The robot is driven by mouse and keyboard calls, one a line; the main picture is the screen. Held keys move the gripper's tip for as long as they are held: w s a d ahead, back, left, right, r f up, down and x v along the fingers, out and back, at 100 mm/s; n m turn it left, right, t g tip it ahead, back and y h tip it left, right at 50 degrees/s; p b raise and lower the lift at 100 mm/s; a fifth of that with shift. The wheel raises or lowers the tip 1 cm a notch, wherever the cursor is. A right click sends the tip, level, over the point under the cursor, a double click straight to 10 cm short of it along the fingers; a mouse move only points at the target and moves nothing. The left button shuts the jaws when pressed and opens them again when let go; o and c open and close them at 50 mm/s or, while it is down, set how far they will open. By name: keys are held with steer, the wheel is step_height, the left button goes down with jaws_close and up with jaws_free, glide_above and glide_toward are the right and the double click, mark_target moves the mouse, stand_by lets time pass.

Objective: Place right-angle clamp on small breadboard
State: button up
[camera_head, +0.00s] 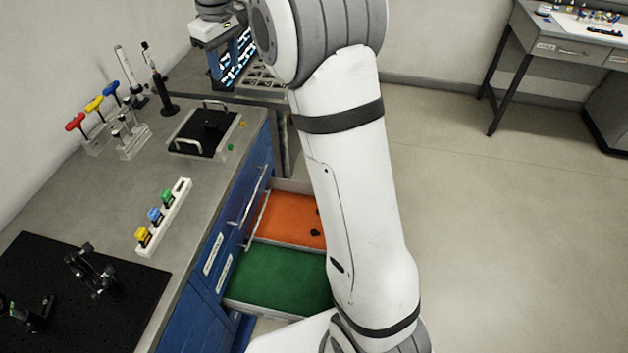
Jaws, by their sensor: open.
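A small black board (190,146), which looks like the small breadboard, sits in a pale tray with two handles (214,104) on the bench.
A large black breadboard (125,318) with dark mounts (92,270) lies at the lower left. A white strip (165,220) holds coloured parts. Hex drivers (93,104) stand behind. Orange (285,222) and green (275,276) drawers stick out from the bench. Floor at right is clear.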

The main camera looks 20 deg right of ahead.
steer(key=s+d+m+t, duration=0.1)
steer(key=s+d+m, duration=0.15)
steer(key=s, duration=0.75)
steer(key=s+d+m, duration=0.2)
steer(key=s+d, duration=0.1)
steer(key=s, duration=0.6)
steer(key=s+d+f+m, duration=0.1)
steer(key=s+f, duration=0.2)
steer(key=s, duration=0.4)
steer(key=s+f+m+t, duration=0.1)
steer(key=s+f, duration=0.2)
steer(key=s, duration=0.5)
steer(key=shift+d+f, duration=0.35)
steer(key=shift+d, duration=0.05)
steer(key=shift+f+m, duration=0.15)
steer(key=shift+m, duration=0.1)
step_height(320, 180, down, 4)
steer(key=b, duration=0.3)
steer(key=shift+d+r, duration=0.1)
steer(key=shift+r, duration=0.1)
steer(key=shift+w+r, duration=0.1)
steer(key=shift+r, duration=0.1)
steer(key=shift+c, duration=0.5)
